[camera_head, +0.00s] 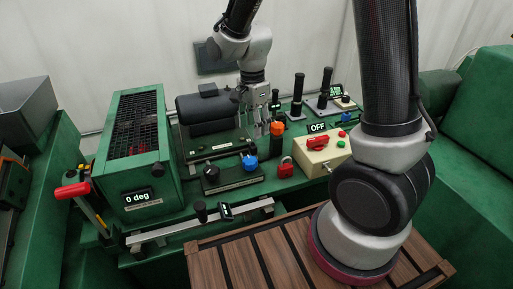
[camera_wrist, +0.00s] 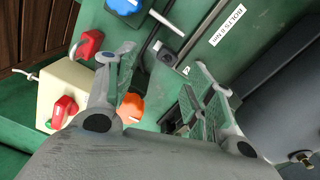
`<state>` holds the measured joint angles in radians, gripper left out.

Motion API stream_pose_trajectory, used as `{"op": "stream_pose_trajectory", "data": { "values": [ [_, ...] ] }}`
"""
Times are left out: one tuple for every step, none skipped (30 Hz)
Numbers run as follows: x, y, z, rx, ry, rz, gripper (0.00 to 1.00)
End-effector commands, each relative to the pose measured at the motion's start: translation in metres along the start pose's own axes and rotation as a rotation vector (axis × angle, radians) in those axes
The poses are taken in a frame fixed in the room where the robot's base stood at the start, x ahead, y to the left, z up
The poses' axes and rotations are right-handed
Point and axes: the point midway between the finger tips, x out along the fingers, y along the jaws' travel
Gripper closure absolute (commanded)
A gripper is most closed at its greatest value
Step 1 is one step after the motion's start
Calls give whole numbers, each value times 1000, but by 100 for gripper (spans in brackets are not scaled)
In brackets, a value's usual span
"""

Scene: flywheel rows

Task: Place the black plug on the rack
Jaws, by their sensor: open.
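My gripper (camera_head: 260,130) is open and points down over the green bench, between a padded black block and an orange-topped black cylinder (camera_head: 277,130). In the wrist view its fingers (camera_wrist: 160,72) are spread, with nothing held between them. A small black piece with a grey face (camera_wrist: 166,55) lies beyond the fingertips, close to a dark cable; I cannot tell whether it is the plug. Upright black cylinders (camera_head: 298,87) (camera_head: 326,80) stand on grey plates behind the gripper to the right. I cannot tell which thing is the rack.
A cream box (camera_head: 322,152) with red and green controls reads OFF. A red padlock (camera_head: 286,167) and a blue knob (camera_head: 249,162) are in front. A green caged machine (camera_head: 132,150) stands left, the padded black block (camera_head: 207,112) beside it. A slatted wooden top (camera_head: 270,250) is nearest.

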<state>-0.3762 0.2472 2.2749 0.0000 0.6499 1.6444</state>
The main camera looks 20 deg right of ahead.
Motion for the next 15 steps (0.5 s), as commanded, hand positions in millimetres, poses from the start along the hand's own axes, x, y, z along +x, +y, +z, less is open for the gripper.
{"op": "stream_pose_trajectory", "data": {
  "values": [
    [-1, -4, 0, 87, -2, -14, 46],
    [-1, -5, 0, 137, -3, -20, 46],
    [-1, -6, 0, 194, -5, -26, 46],
    [-1, -7, 0, 228, -6, -29, 46],
    [-1, -7, 0, 255, -6, -31, 46],
    [0, -7, 0, 281, -7, -31, 46],
    [2, -7, 0, 293, -7, -30, 46],
    [4, -7, 0, 301, -7, -28, 46],
    [8, -7, 0, 307, -6, -28, 46],
    [12, -7, 0, 309, -7, -28, 46],
    [16, -7, 0, 308, -6, -27, 46],
    [21, -7, 0, 308, -6, -26, 46],
    [24, -8, 0, 307, -6, -27, 46],
    [28, -8, 0, 307, -6, -27, 46],
    [33, -8, -1, 307, -6, -27, 46]
  ]
}}
